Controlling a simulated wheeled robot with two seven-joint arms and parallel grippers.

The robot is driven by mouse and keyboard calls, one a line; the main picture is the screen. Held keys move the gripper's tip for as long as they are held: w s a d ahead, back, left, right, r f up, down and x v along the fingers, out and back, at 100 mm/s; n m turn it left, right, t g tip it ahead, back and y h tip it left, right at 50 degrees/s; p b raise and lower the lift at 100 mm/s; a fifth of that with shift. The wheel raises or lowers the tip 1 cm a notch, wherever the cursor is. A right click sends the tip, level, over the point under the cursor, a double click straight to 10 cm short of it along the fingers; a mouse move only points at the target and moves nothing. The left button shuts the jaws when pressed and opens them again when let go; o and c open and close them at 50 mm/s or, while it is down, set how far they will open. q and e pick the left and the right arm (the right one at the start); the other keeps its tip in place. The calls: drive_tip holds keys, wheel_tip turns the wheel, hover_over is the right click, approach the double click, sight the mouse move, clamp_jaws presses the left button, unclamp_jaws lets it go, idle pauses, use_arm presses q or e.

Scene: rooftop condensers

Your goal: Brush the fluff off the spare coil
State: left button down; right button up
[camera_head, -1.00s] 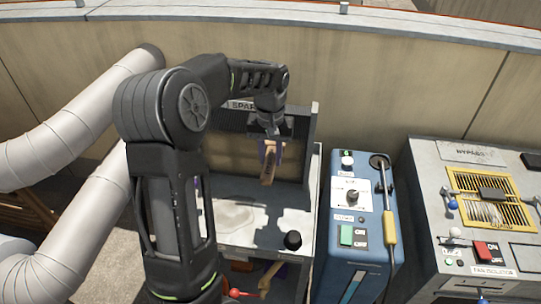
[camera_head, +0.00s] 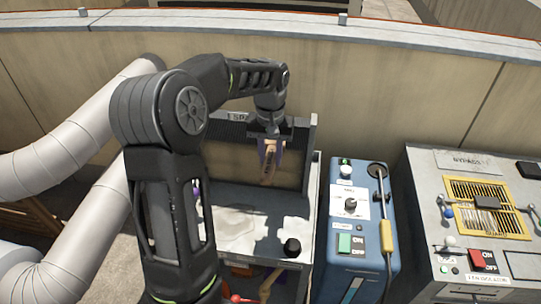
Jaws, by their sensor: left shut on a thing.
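The spare coil (camera_head: 222,165) is an upright framed panel with a tan face and dark frame, standing at the back of a grey bench (camera_head: 240,232). Its label is partly hidden by my arm. My left gripper (camera_head: 268,142) points down in front of the coil's right part. It is shut on a brush (camera_head: 268,165) with a wooden handle, held upright against or just before the coil face. I cannot tell whether the bristles touch it. Pale grey patches, perhaps fluff, lie on the bench top. My left arm hides the coil's left side. My right gripper is not in view.
A black knob (camera_head: 292,247) stands at the bench's front right. A blue machine (camera_head: 350,225) with a yellow-handled wand (camera_head: 387,235) is to the right. Fat pale ducts (camera_head: 75,130) run at the left.

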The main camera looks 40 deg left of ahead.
use_arm(q)
drive_tip(key=shift+f, duration=0.1)
drive_tip(key=shift+f+b, duration=1.5)
drive_tip(key=shift+f, duration=0.65)
drive_tip(key=shift+w+r, duration=0.1)
drive_tip(key=shift+r+p, duration=1.75)
drive_tip(key=shift+r, duration=0.4)
drive_tip(key=shift+f, duration=0.1)
drive_tip(key=shift+f+b, duration=1.5)
drive_tip(key=shift+f, duration=0.65)
